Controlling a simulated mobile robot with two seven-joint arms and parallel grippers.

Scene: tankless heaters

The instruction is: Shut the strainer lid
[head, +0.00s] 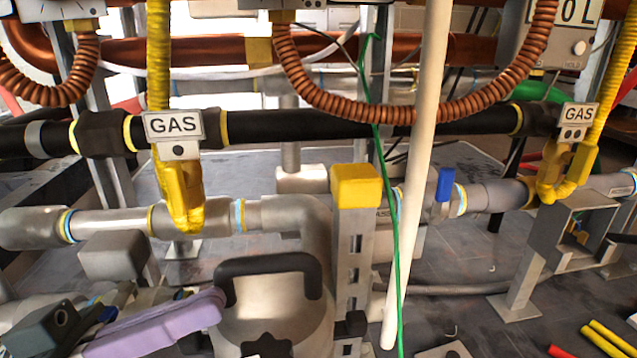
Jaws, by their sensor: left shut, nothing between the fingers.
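The strainer lid (265,297) is a rounded pale-grey metal piece at the bottom centre of the head view. A thick black U-shaped handle (268,264) arches over its top. A black knob (266,346) shows at its lower front, cut by the bottom edge. The strainer body below is mostly out of view, so how far the lid stands open cannot be told. My left gripper (212,303) comes in from the lower left, lilac and dark, shut and empty. Its tip is close to the left end of the handle; contact cannot be told. My right gripper is not in view.
A grey post with a yellow cap (357,186) stands just right of the lid. A cream pole (425,150) and a green cable (388,200) run down beside it. A grey pipe (110,223) crosses behind. Red and yellow rods (608,340) lie at lower right.

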